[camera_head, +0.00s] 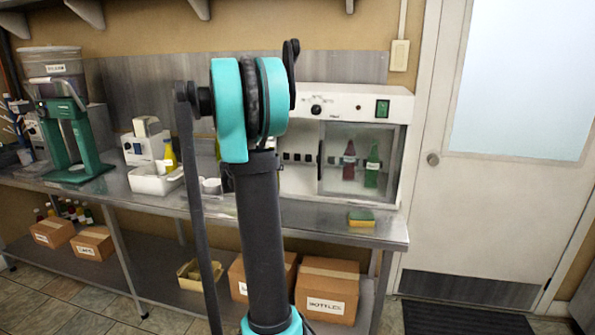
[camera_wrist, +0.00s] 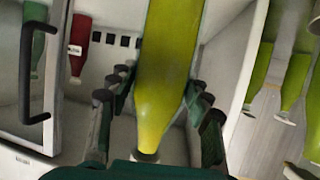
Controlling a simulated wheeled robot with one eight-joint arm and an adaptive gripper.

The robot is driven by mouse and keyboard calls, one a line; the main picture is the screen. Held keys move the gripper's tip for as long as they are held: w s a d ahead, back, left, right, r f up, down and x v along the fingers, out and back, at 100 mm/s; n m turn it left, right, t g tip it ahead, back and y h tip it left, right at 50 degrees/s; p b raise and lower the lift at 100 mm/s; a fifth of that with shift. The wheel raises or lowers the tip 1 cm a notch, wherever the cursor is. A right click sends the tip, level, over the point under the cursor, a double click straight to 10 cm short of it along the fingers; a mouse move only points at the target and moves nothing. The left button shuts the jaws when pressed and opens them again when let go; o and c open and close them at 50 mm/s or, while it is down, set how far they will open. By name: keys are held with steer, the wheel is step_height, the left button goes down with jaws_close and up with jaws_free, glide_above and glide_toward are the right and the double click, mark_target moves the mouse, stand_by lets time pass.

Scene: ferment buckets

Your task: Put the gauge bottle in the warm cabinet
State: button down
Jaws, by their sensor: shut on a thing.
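A yellow-green bottle (camera_wrist: 165,50), which I take as the gauge bottle, is between the fingers of my gripper (camera_wrist: 158,85) in the wrist view. My gripper is shut on it. That view is upside down, so the bottle's neck points to the picture's bottom. In the head view my arm hides the gripper and most of the bottle. The warm cabinet (camera_head: 362,104) is the white box at the bench's right. Its glass door (camera_wrist: 42,125) covers one side, and the bottle is in front of the uncovered side. I cannot tell whether any of it is inside.
Behind the glass stand a red bottle (camera_head: 349,160) and a green bottle (camera_head: 372,165). A sponge (camera_head: 361,218) lies on the bench front. A white tray (camera_head: 155,181) and a green press (camera_head: 70,140) stand left. Several yellow-green bottle shapes (camera_wrist: 262,75), perhaps reflections, show beside the cabinet wall.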

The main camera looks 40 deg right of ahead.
steer(key=w+d, duration=0.4)
steer(key=d, duration=0.4)
steer(key=w+d+f, duration=0.1)
steer(key=w+d, duration=0.3)
steer(key=d, duration=0.3)
steer(key=shift+w+d+f, duration=0.25)
steer(key=shift+w+d, duration=0.1)
steer(key=shift+f, duration=0.1)
steer(key=c, duration=0.7)
jaws_free()
steer(key=v, duration=1.2)
